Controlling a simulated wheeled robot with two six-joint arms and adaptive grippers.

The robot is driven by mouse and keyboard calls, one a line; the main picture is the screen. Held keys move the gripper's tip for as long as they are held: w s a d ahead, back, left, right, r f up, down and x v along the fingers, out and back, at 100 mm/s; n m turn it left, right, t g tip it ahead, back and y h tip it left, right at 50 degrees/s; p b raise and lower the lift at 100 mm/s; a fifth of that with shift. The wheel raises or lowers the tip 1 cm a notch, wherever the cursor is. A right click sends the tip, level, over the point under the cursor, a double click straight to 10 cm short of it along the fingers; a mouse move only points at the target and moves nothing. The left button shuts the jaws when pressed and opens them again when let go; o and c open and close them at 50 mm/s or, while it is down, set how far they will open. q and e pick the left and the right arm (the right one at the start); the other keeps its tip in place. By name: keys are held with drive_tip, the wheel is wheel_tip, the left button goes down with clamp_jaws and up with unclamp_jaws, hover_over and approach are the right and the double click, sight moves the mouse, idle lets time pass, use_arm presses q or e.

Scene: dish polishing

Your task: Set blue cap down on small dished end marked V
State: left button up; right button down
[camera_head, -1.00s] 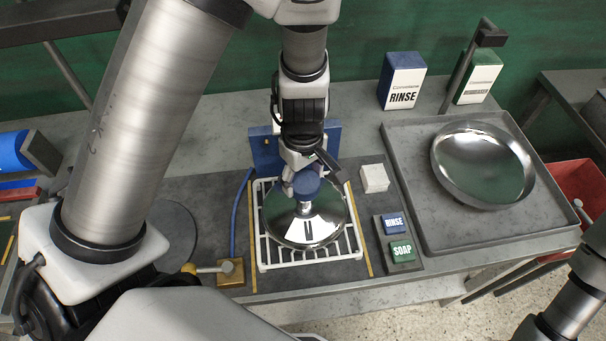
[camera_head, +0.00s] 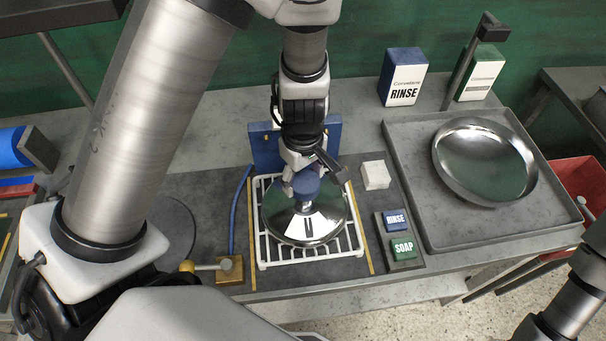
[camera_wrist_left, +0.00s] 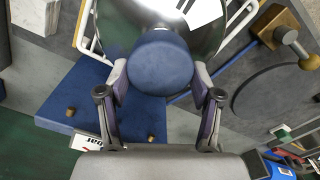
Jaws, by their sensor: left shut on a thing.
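The blue cap (camera_wrist_left: 160,62) is between the fingers of my left gripper (camera_wrist_left: 160,78), which is shut on it. In the head view the cap (camera_head: 306,184) shows above the middle of a shiny dished end (camera_head: 325,222). A white label with a dark mark, partly covered, is on that dished end; it reads like a U or V. The dished end lies on a white rack (camera_head: 290,262). Whether the cap touches the metal is hard to tell. My right gripper is out of view.
A larger shiny dish (camera_head: 484,160) lies in a grey tray (camera_head: 425,215) at the right. A white block (camera_head: 375,175) and the RINSE (camera_head: 396,220) and SOAP (camera_head: 403,248) buttons are right of the rack. A blue upright plate (camera_head: 264,150) stands behind it.

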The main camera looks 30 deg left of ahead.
sight(303, 179)
use_arm(q)
drive_tip(key=shift+f+b, duration=0.7)
drive_tip(key=shift+f, duration=0.2)
drive_tip(key=o, duration=1)
wheel_tip(303, 179, up, 12)
